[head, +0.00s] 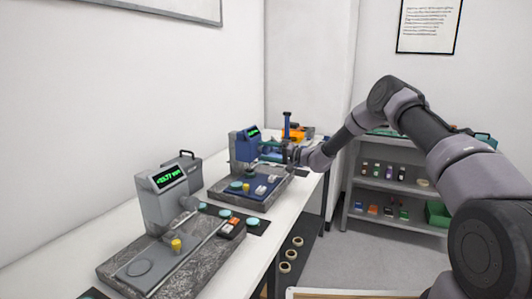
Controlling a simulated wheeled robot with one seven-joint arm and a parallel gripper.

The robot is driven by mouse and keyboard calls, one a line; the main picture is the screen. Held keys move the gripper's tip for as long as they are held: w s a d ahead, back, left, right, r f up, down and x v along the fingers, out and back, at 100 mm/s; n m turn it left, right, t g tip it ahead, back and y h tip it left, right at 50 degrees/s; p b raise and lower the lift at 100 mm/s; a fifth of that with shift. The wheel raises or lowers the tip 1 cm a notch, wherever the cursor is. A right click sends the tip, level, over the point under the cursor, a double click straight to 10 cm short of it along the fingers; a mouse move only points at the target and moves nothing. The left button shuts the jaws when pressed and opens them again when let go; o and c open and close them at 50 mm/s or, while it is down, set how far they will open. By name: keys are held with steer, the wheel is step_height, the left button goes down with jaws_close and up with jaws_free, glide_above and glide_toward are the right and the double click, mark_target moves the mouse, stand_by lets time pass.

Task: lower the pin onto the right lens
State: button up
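The blue gauge (243,148) with a green display stands on a stone base at the far part of the bench. My gripper (290,154) is at the right of this gauge, above the base. It is small and dark here, so its fingers and anything between them cannot be made out. I cannot make out the pin, nor tell which piece is the right lens.
A grey gauge (160,206) on a speckled stone base (112,269) stands nearer, with a yellow piece (176,245) on it. Teal discs (252,221) lie on a dark mat between the gauges. Orange items (292,134) are behind; a grey shelf (395,185) stands right.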

steer(key=v, duration=1)
steer(key=shift+d, duration=0.35)
steer(key=shift+s, duration=0.1)
steer(key=s+d+r+n+g+h, duration=0.1)
steer(key=s+d+r+g+h, duration=0.15)
steer(key=s+r, duration=0.75)
steer(key=s+d+r+n+g+h, duration=0.2)
steer(key=s+d+r+h, duration=0.15)
steer(key=s+r, duration=0.65)
steer(key=s+d+r+m+t+h, duration=0.2)
steer(key=s+d+r+m+h, duration=0.1)
steer(key=s+d, duration=0.6)
steer(key=s+d+r+m+t+h, duration=0.3)
steer(key=s+d, duration=0.6)
steer(key=s, duration=0.7)
step_height(320, 180, up, 2)
steer(key=h, duration=0.3)
steer(key=shift+s+r, duration=0.2)
steer(key=shift+r, duration=0.05)
steer(key=shift+a+t, duration=0.1)
steer(key=shift+t, duration=0.15)
